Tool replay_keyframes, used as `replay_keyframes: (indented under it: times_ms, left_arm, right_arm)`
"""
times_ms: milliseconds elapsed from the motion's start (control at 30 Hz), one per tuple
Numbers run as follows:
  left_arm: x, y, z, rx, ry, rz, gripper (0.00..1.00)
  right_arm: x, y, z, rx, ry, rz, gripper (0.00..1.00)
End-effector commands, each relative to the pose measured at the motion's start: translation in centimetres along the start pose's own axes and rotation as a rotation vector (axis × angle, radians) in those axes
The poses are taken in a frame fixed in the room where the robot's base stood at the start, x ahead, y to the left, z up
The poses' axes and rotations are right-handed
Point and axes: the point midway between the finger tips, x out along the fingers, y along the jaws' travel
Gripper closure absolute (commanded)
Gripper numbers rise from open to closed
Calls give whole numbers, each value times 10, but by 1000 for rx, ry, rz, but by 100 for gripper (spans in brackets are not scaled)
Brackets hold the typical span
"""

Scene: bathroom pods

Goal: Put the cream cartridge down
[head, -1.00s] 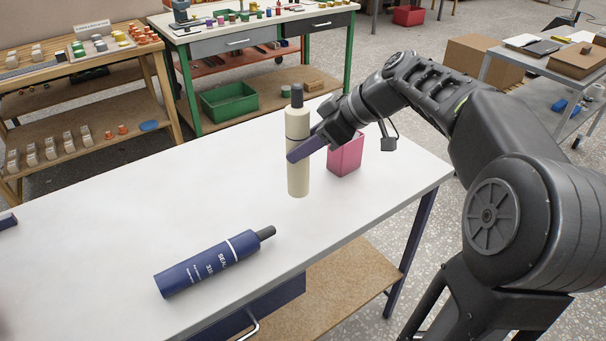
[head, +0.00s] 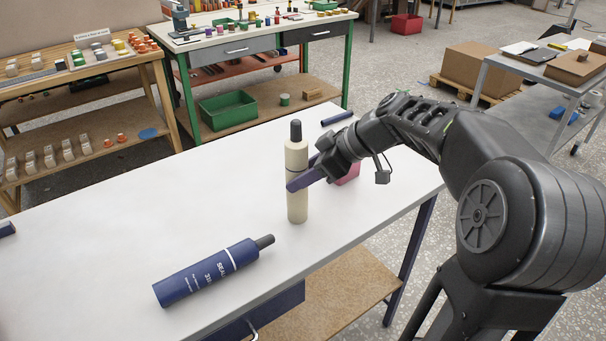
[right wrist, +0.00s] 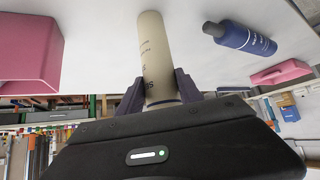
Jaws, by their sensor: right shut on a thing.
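The cream cartridge (head: 297,208), with a dark nozzle cap on top, stands upright over the white table (head: 120,235). My right gripper (head: 303,180) is shut around its middle, and I cannot tell for certain whether its base touches the tabletop. In the right wrist view the cartridge (right wrist: 154,45) sits between the two dark fingers. A dark blue cartridge (head: 207,275) with a grey nozzle lies on its side on the table, in front and to the left; it also shows in the right wrist view (right wrist: 245,40). My left gripper is out of view.
A pink box (head: 347,174) stands just behind my right gripper, partly hidden by it. A dark blue rod-like thing (head: 337,117) lies near the table's far edge. A small dark item (head: 6,229) is at the left edge. The tabletop's left and middle are mostly clear.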

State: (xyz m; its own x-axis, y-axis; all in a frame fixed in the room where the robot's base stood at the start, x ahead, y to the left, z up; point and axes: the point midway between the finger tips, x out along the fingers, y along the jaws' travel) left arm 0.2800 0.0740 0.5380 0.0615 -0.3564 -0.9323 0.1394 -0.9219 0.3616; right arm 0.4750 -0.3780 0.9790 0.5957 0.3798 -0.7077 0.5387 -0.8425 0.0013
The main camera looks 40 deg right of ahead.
Motion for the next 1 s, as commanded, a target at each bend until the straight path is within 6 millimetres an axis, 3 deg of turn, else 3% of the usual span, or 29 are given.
replay_keyframes:
  times_ms: [133,167,400,767,1000]
  left_arm:
    - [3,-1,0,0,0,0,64]
    - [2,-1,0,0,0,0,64]
    - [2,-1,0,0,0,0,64]
    - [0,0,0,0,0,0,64]
    - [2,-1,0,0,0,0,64]
  right_arm:
    - [2,0,1,-1,1,1,100]
    - [1,0,1,-1,0,0,55]
    - [1,0,1,0,0,0,36]
    - [-2,0,0,0,0,1,36]
    - [-35,1,-1,-2,1,5,36]
